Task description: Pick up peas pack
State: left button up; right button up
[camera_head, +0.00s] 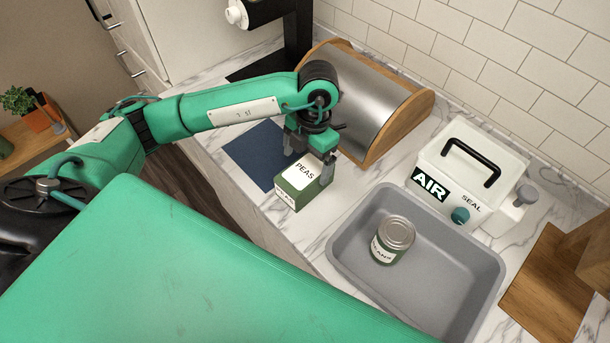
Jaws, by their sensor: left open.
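The peas pack (300,184) is a small green and white box labelled PEAS. It is on or just above the marble counter, at the near edge of a dark blue mat; I cannot tell whether it touches the counter. My left gripper (311,158) points down at the pack, with its fingers at the pack's far and right sides. The fingers are open, and part of the pack's far side is hidden by them. My right gripper is not in view.
A grey tray (340,249) holds a can (391,240) to the right. A bread box (372,98) stands close behind my left gripper. A white AIR SEAL machine (468,170) and a wooden board (545,290) are further right. The dark blue mat (254,152) lies left.

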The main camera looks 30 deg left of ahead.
aim_at(305, 170)
pick_arm(q)
jog(key=shift+f, duration=0.25)
jog(key=shift+s+f, duration=0.1)
jog(key=shift+f, duration=0.1)
jog(key=f+p, duration=0.1)
jog(key=f, duration=0.1)
jog(key=f+p, duration=0.1)
jog(key=f, duration=0.1)
jog(key=shift+s+a+p, duration=0.1)
jog(key=shift+s+p, duration=0.25)
jog(key=shift+f, duration=0.4)
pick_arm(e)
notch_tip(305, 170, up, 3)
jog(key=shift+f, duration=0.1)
pick_arm(q)
jog(key=shift+c, duration=0.4)
jog(key=c, duration=1.3)
jog(key=shift+o, duration=0.2)
jog(key=shift+r, duration=0.1)
